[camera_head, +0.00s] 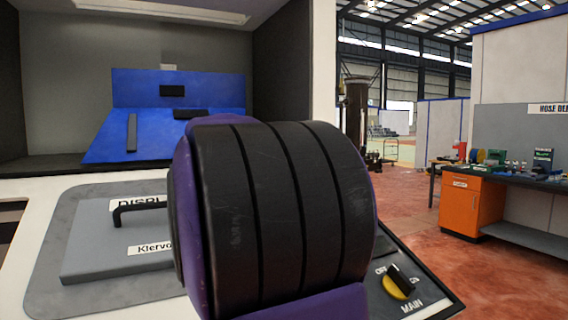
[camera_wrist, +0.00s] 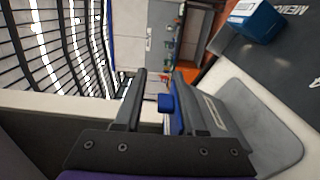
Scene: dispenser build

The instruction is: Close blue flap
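In the head view the blue flap (camera_head: 178,125) is inside the dispenser's opening, at left. A sloping blue panel leans toward me below an upright blue panel (camera_head: 215,92), with small black pieces on both. Part of the slope's right side is hidden by my purple and black arm link. My gripper does not show in the head view. In the wrist view my gripper (camera_wrist: 160,78) has its two dark fingers apart with a gap between them. A small blue block (camera_wrist: 165,103) shows between the fingers, nearer the right one; I cannot tell whether it touches.
Below the opening is a grey lid (camera_head: 105,255) with a black handle (camera_head: 136,209). A yellow and black knob (camera_head: 397,284) is at lower right. An orange cabinet (camera_head: 470,206) stands under a bench at right. The wrist view shows a blue box (camera_wrist: 256,20) at upper right.

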